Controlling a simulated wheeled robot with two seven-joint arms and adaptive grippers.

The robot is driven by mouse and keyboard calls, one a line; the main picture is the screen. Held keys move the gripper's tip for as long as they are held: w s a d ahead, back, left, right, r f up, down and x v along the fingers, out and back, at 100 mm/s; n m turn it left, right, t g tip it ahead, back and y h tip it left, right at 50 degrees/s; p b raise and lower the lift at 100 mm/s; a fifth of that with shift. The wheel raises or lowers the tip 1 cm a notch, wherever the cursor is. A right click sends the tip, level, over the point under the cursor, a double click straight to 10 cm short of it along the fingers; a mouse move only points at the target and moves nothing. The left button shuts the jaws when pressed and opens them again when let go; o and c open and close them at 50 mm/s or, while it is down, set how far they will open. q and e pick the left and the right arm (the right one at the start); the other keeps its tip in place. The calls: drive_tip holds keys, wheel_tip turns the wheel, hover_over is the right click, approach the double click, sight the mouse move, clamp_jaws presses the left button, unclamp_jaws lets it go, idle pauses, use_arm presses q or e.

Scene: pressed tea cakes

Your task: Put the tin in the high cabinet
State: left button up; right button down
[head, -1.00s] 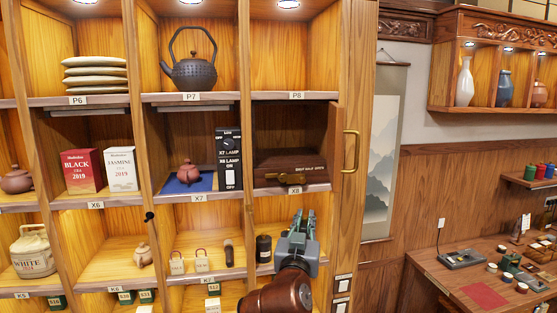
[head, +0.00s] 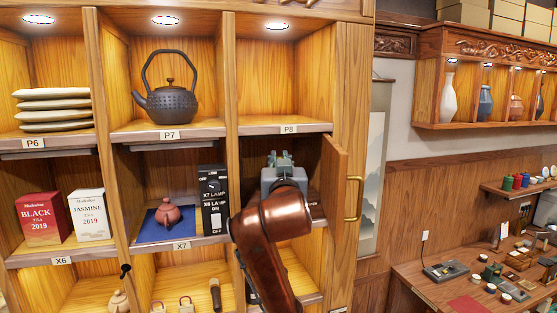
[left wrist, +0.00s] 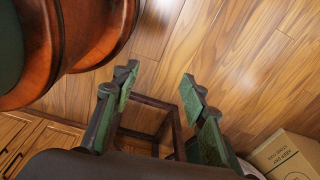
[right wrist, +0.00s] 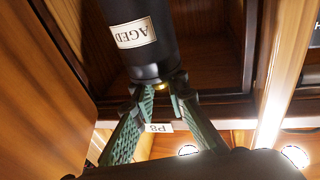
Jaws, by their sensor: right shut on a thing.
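The dark tin (right wrist: 130,45) with a cream "AGED" label appears upside down in the right wrist view. My right gripper (right wrist: 160,90) is shut on the small gold knob at its lid end. In the head view the right gripper (head: 279,158) is at the opening of the cabinet (head: 252,150) under the P8 shelf, and my arm hides the tin. The cabinet door (head: 333,190) stands open to the right, with a brass handle. My left gripper (left wrist: 158,85) is open and empty above the wooden floor.
A black lamp-switch box (head: 213,205) and a clay teapot (head: 168,212) on a blue cloth stand in the bay to the left. The P8 shelf (head: 285,128) runs just above the gripper. An iron kettle (head: 170,100) stands at P7.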

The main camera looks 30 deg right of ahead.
use_arm(q)
drive_tip(key=r+p, duration=0.2)
drive_tip(key=w+r+p, duration=0.1)
drive_tip(key=r+p, duration=0.1)
drive_tip(key=r, duration=0.1)
drive_tip(key=shift+r+p, duration=0.25)
drive_tip(key=shift+p, duration=0.15)
use_arm(e)
drive_tip(key=w+d+f, duration=0.3)
drive_tip(key=w+d, duration=0.1)
drive_tip(key=w, duration=0.3)
drive_tip(key=shift+w+d+f, duration=0.15)
drive_tip(key=shift+w+f, duration=0.1)
drive_tip(key=shift+w, duration=0.15)
drive_tip(key=shift+f, duration=0.15)
drive_tip(key=c, duration=1.9)
unclamp_jaws()
use_arm(q)
drive_tip(key=shift+f, duration=0.15)
